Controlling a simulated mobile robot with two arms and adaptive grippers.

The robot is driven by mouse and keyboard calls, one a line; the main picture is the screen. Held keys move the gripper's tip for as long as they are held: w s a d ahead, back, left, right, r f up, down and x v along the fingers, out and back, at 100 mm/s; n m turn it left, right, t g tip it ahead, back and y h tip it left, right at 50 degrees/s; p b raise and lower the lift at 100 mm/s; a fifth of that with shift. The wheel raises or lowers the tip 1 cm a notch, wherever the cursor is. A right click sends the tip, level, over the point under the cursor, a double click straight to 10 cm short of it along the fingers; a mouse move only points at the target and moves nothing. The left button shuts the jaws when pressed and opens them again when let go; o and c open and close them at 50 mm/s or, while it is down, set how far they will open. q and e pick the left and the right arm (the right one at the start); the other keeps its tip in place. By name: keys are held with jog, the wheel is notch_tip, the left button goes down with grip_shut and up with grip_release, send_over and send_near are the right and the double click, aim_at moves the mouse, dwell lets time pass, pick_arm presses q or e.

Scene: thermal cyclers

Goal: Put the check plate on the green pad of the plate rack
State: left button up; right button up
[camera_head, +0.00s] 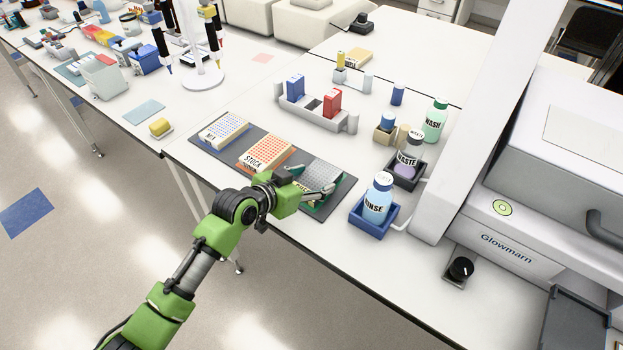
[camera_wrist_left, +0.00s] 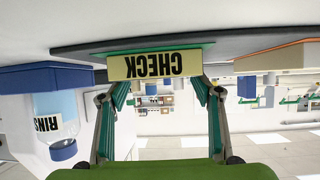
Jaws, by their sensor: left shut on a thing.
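The check plate (camera_head: 325,173) is at the right end of the dark plate rack (camera_head: 343,193), over the green pad (camera_head: 320,209). In the left wrist view its pale CHECK label (camera_wrist_left: 155,65) appears upside down between my fingers, with the green pad edge (camera_wrist_left: 190,46) right against it. I cannot tell whether the plate rests fully on the pad. My left gripper (camera_head: 312,188) is shut on the check plate from the front edge of the bench. My right gripper is not in view.
The stock plate (camera_head: 265,152) on an orange pad and another plate (camera_head: 223,129) on a blue pad sit left along the rack. The rinse bottle (camera_head: 377,200) stands in a blue holder (camera_head: 370,223) close to the right. The waste bottle (camera_head: 408,158) is behind it.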

pick_arm(q)
jog(key=o, duration=1.1)
jog(key=shift+o, duration=0.4)
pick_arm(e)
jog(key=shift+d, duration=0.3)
pick_arm(q)
jog(key=shift+r, duration=0.1)
jog(key=b+v, duration=0.1)
jog(key=v, duration=1)
jog(key=shift+s+a, duration=0.1)
jog(key=shift+a, duration=0.1)
jog(key=shift+s+a+r, duration=0.15)
jog(key=shift+s, duration=0.15)
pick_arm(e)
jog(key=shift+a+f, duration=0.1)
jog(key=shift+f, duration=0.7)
